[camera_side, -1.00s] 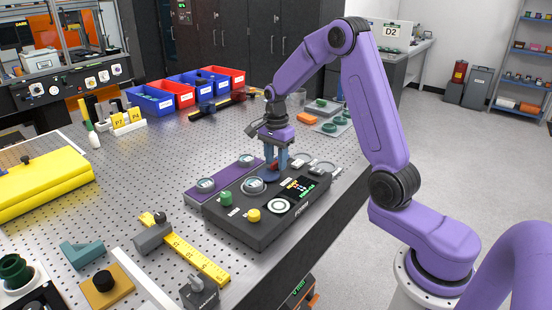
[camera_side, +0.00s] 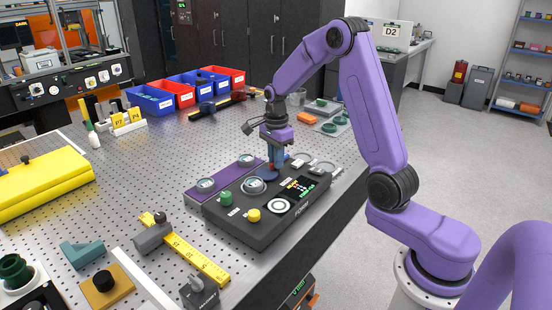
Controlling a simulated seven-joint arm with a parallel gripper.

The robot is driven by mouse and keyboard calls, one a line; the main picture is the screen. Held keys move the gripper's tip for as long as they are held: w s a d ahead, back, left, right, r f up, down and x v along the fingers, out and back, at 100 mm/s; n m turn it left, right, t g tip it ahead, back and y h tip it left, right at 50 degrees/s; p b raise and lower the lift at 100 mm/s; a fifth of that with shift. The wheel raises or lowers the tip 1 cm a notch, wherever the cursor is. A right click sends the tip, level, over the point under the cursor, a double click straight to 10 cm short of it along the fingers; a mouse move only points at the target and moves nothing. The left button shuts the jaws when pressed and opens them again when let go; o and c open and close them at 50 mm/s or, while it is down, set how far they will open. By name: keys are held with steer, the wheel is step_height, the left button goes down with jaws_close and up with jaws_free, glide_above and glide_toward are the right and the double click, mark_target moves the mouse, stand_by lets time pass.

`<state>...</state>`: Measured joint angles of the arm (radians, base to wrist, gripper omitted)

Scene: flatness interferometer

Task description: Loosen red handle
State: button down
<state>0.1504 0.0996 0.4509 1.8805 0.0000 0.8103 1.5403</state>
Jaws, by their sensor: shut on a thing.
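The red handle (camera_side: 271,167) sits on a round blue base (camera_side: 266,174) at the back of the dark control box (camera_side: 245,228). Only a small bit of red shows beside the fingers. My gripper (camera_side: 276,162) points straight down over the handle, with its blue fingers shut on it. The fingers hide most of the handle.
On the box are a round dial (camera_side: 253,185), a green knob (camera_side: 226,198), a yellow knob (camera_side: 253,215), a white ring (camera_side: 278,205) and a lit display (camera_side: 300,187). A purple strip (camera_side: 226,182) lies along its left. A yellow ruler (camera_side: 195,258) lies in front.

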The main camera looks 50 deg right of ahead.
steer(key=m, duration=1.1)
steer(key=shift+m, duration=1.9)
steer(key=shift+r, duration=0.1)
steer(key=c, duration=1.1)
jaws_free()
steer(key=shift+c, duration=0.2)
step_height(320, 180, up, 17)
steer(key=shift+r, duration=0.2)
